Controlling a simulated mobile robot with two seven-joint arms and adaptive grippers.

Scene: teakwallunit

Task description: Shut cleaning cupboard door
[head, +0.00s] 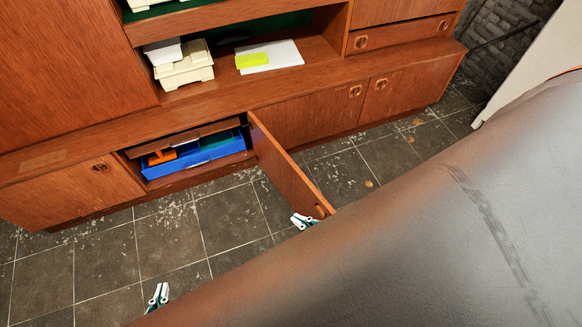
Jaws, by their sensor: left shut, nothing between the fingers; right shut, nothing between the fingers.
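The cupboard door (284,169) is a wooden panel in the lower part of the wall unit. It stands open, swung out over the floor from a hinge at the right side of its opening. The open cupboard shows a blue crate (196,158) with an orange item and a green item in it. My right gripper (300,220) is shut and empty, right by the door's free end near its round handle; I cannot tell whether it touches. My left gripper (160,292) is shut and empty, low over the floor at the lower left, apart from the door.
Closed cupboard doors (72,192) flank the opening. A shelf above holds cream boxes (184,68), a white sheet and a yellow block (251,61). A large grey-brown curved surface (450,215) fills the lower right.

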